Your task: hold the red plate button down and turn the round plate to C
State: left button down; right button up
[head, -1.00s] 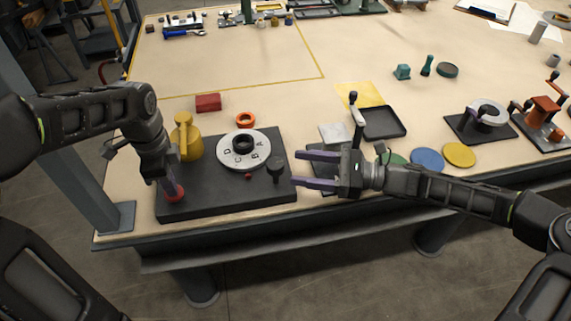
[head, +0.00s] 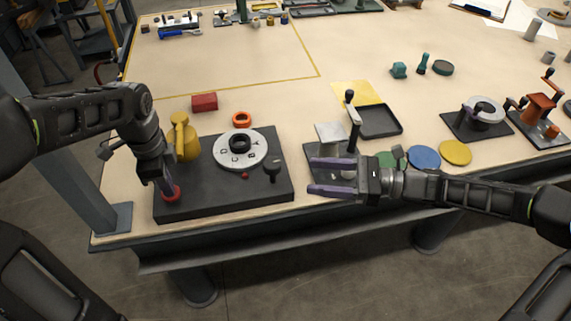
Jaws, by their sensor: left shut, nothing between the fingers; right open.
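The round plate (head: 222,156) is a pale lettered disc with a dark hub (head: 240,142), on the dark base (head: 215,205) at the front left of the table. Its letters are too small to read surely. A small red mark (head: 245,175) sits on the base in front of it. The red button (head: 177,196) is at the base's front left corner. My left gripper (head: 169,187) is shut, pointing down with its tips at the button; how far it is pressed is hidden. My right gripper (head: 311,176) is open and empty, right of the base and apart from the plate.
An orange ring (head: 242,120) and red block (head: 204,102) lie behind. A lever fixture (head: 322,150) stands near my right gripper.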

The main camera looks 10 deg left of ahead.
aim_at(280, 169)
jog(key=m+t, duration=0.1)
jog(key=t, duration=0.1)
jog(key=s+m+t, duration=0.1)
jog(key=t, duration=0.1)
jog(key=f+m+t, duration=0.1)
jog(key=shift+s+t+h, duration=0.25)
jog(key=shift+t+h, duration=0.05)
jog(key=shift+t, duration=0.1)
jog(key=x, duration=1.2)
jog(key=shift+c, duration=0.2)
grip_shut()
